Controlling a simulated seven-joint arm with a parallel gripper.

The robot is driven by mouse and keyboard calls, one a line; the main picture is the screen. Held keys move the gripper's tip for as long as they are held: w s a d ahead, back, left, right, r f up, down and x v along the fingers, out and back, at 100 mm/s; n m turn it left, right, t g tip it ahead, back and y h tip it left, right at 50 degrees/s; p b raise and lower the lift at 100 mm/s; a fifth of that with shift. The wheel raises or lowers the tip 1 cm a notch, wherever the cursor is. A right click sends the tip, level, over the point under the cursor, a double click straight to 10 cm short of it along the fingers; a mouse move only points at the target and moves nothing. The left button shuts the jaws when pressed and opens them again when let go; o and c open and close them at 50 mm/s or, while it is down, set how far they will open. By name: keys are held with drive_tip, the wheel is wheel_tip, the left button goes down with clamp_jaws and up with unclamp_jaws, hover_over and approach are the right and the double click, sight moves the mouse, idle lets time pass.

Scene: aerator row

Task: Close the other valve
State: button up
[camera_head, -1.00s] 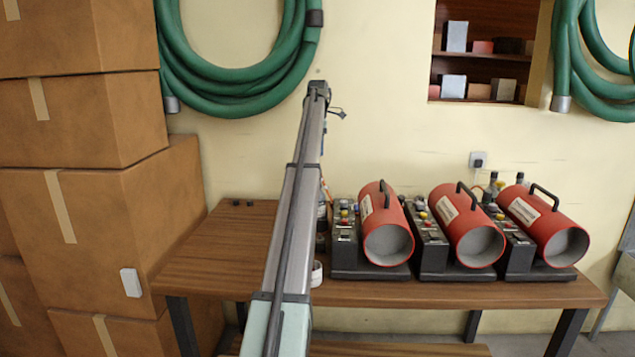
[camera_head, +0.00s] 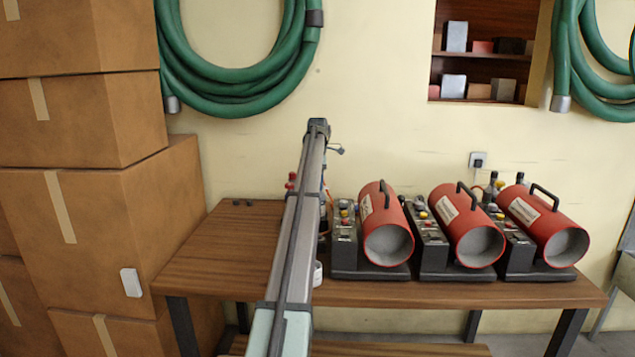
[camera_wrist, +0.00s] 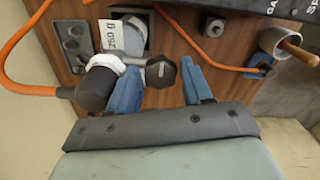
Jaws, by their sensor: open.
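I cannot tell for sure whether this is a valve. In the head view my arm hides the gripper and most of this spot. Small red parts (camera_head: 292,180) show left of the arm.
An orange hose (camera_wrist: 28,90) loops by the black cylinder.

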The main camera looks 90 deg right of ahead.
drive_tip(key=c, duration=0.8)
drive_tip(key=shift+m, duration=0.4)
drive_tip(key=m, duration=0.4)
drive_tip(key=shift+a, duration=0.1)
drive_tip(key=m, duration=0.9)
drive_tip(key=shift+w+a, duration=0.1)
drive_tip(key=shift+m, duration=2)
